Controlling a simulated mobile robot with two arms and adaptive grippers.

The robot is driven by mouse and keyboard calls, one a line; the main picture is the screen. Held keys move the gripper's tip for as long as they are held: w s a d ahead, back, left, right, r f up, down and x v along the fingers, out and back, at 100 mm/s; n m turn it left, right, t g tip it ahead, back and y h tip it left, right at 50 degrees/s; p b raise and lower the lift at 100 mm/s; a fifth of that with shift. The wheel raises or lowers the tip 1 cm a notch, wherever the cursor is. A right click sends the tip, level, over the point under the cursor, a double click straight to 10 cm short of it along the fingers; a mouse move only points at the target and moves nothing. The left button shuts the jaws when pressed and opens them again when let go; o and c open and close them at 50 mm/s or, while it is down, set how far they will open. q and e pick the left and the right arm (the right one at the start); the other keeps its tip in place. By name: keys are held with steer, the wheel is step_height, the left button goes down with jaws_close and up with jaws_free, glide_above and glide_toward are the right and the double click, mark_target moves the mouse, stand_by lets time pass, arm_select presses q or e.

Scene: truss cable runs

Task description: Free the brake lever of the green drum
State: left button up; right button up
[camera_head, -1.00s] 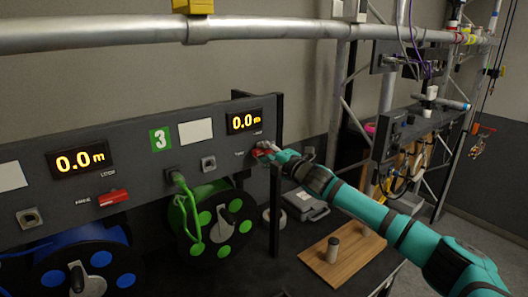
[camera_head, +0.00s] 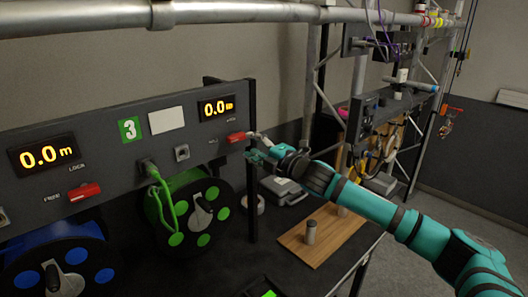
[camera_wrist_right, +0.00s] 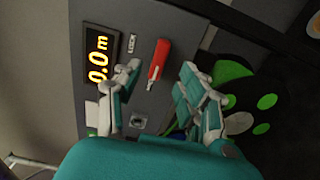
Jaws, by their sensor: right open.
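The green drum (camera_head: 195,212) stands under the panel, with green cable rising from its left side. Its red brake lever (camera_head: 237,136) is on the panel below the right 0.0 m display and lies nearly level. In the right wrist view the red lever (camera_wrist_right: 158,60) shows between and beyond the spread fingers, with its grey end toward the bottom of that picture. My right gripper (camera_head: 260,147) is open and empty, just right of the lever and apart from it. Its fingers (camera_wrist_right: 157,85) also show in the wrist view. My left gripper is out of view.
A blue drum (camera_head: 65,262) with its own red lever (camera_head: 84,192) is at the left. A dark upright (camera_head: 251,190) stands at the panel's right end. A grey case (camera_head: 285,190) and a board (camera_head: 325,235) with a cylinder (camera_head: 310,232) lie on the table.

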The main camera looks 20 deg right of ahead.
steer(key=shift+v, duration=2.4)
